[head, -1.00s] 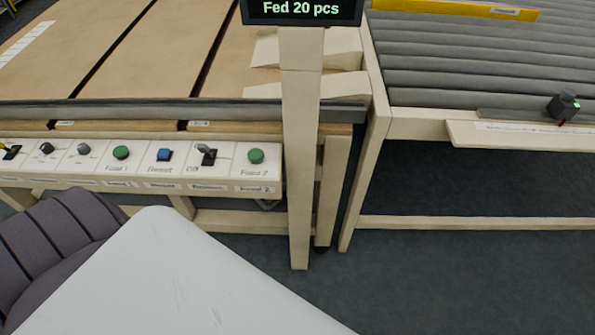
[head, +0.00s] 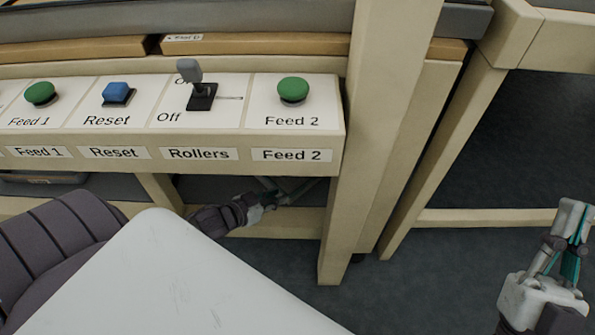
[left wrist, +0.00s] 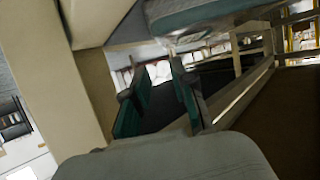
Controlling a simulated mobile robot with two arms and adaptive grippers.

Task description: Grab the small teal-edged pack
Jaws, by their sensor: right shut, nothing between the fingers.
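In the head view my left gripper (head: 278,194) reaches under the button panel, partly hidden by its front edge. A flat grey-teal thing (head: 300,185) shows in part just beyond its fingers; I cannot tell if it is the small pack. The left wrist view shows the left gripper (left wrist: 160,100) with its teal fingers apart and nothing visible between them. A pale, wrapped-looking thing with a bluish-teal tint (left wrist: 205,12) hangs over the top of that view, apart from the fingers. My right gripper (head: 575,235) is shut and empty at the right edge of the head view.
The button panel (head: 180,150) with green, blue and lever controls stands above my left gripper. A cream post (head: 375,130) stands just right of it. Another flat grey thing (head: 40,178) lies under the panel at far left. Dark floor (head: 450,265) is clear between the post and my right gripper.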

